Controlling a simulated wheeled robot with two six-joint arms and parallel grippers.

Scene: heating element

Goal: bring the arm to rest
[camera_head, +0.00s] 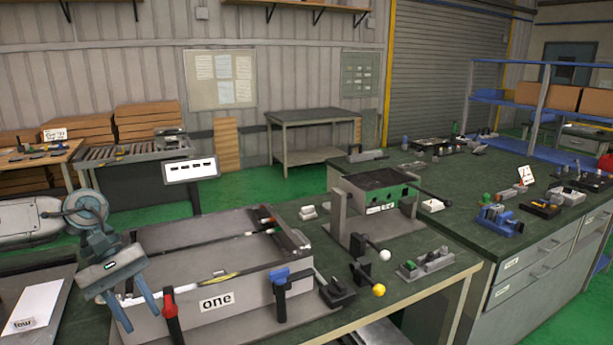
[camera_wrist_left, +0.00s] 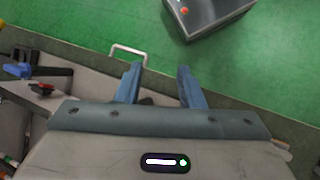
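In the left wrist view the open fingers (camera_wrist_left: 157,82) point out over the bench edge and the green floor. My right gripper does not show in either view.
A red-handled clamp (camera_head: 171,312) and a blue-handled clamp (camera_head: 279,278) stand on the fixture's front, close to my left gripper. Levers with a white knob (camera_head: 384,255) and a yellow knob (camera_head: 378,290) stand to the right. Open green floor (camera_wrist_left: 80,25) lies beyond the bench.

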